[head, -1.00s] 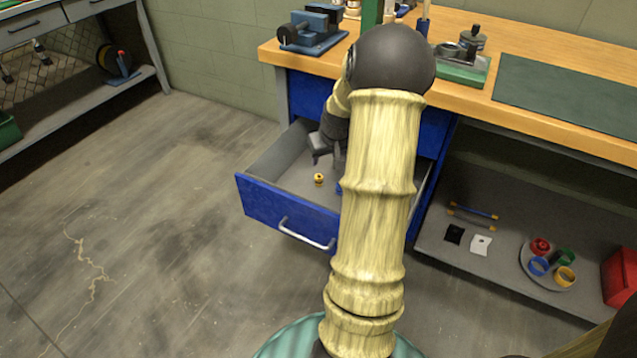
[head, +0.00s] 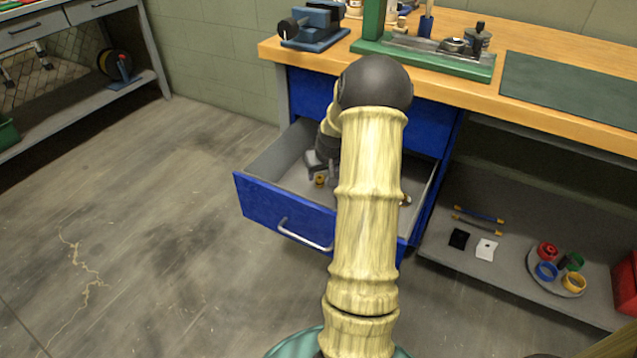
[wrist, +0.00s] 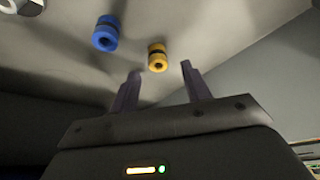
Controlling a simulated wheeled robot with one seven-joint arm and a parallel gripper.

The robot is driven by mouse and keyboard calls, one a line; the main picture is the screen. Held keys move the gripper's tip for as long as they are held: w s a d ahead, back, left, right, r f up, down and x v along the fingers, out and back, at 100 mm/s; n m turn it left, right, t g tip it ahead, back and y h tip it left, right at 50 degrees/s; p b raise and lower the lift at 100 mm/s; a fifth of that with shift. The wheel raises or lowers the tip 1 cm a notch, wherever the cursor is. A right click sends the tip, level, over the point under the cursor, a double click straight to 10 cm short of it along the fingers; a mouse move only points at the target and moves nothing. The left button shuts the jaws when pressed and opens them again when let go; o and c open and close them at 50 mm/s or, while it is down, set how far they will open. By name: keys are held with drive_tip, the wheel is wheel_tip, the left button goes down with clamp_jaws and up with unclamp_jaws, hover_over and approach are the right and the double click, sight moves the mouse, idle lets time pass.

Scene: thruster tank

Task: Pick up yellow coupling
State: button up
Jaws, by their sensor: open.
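The yellow coupling (head: 320,180) is a small ring-like piece with a dark band, lying on the floor of the open blue drawer (head: 290,232). In the wrist view the yellow coupling (wrist: 157,57) lies just beyond the fingertips, roughly between their lines and nearer the left finger. My gripper (wrist: 160,68) is open and empty, its two fingers apart. In the head view my gripper (head: 322,172) is inside the drawer, close above the coupling, partly hidden by my arm.
A blue coupling (wrist: 106,33) lies left of the yellow one, and a metal nut-like part (wrist: 22,6) is at the corner. Drawer walls surround my gripper. The wooden bench top (head: 540,60) overhangs behind. A plate with coloured rings (head: 558,272) sits on the lower shelf.

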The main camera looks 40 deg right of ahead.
sight(320, 179)
drive_tip(key=b+x, duration=0.2)
drive_tip(key=x, duration=0.3)
drive_tip(key=shift+s+d+f+b, duration=0.1)
drive_tip(key=shift+s+b, duration=0.2)
drive_tip(key=shift+b, duration=0.1)
clamp_jaws()
drive_tip(key=shift+w, duration=0.1)
wheel_tip(320, 179, up, 10)
drive_tip(key=p, duration=0.5)
idle(0.4)
